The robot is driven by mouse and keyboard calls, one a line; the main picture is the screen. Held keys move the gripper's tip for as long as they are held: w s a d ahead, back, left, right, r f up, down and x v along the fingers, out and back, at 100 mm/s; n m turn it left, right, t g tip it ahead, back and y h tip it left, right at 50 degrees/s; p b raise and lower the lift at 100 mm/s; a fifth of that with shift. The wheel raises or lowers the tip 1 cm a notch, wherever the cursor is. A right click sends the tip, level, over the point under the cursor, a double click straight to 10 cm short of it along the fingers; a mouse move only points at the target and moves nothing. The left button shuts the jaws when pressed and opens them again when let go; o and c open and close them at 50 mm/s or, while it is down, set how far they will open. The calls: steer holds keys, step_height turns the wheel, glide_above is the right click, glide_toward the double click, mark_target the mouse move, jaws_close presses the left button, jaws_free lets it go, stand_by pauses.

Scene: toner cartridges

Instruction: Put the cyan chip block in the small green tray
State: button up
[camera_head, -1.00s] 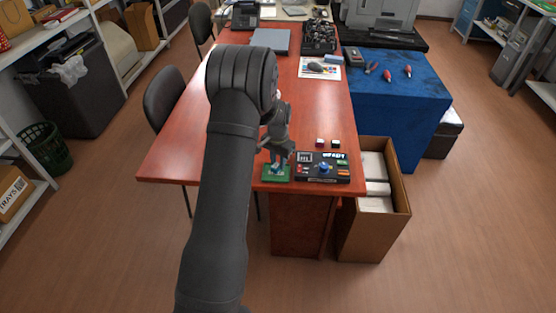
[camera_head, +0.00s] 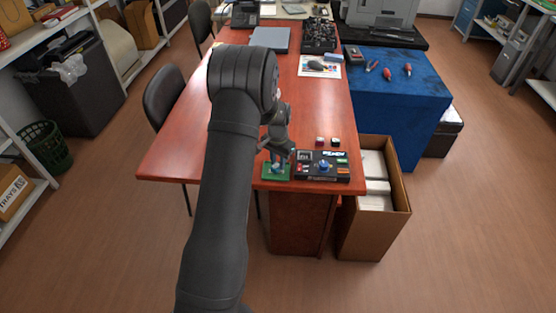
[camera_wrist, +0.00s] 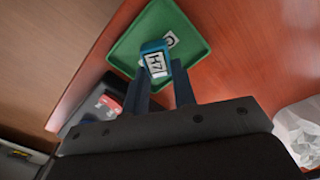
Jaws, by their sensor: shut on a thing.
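The small green tray (camera_head: 270,177) lies at the near edge of the red-brown table, left of a black panel. In the wrist view the tray (camera_wrist: 190,25) is just past my fingertips. The cyan chip block (camera_wrist: 153,50), with a white label marked H7, is between the tips of my gripper (camera_wrist: 158,72), which is shut on it. The block appears over the tray in that view; whether it touches the tray floor I cannot tell. A small white label or marking shows beside it. In the head view my gripper (camera_head: 278,160) is over the tray and hides most of the block.
The black panel (camera_head: 322,176) with a blue knob stands right beside the tray. Two small blocks, one red and white (camera_head: 320,141) and one dark and white (camera_head: 336,142), lie behind it. An open cardboard box (camera_head: 390,225) stands on the floor to the right.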

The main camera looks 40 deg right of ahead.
steer(key=shift+f, duration=0.15)
stand_by(0.5)
steer(key=o, duration=1)
steer(key=shift+o, duration=0.2)
steer(key=shift+r, duration=2.15)
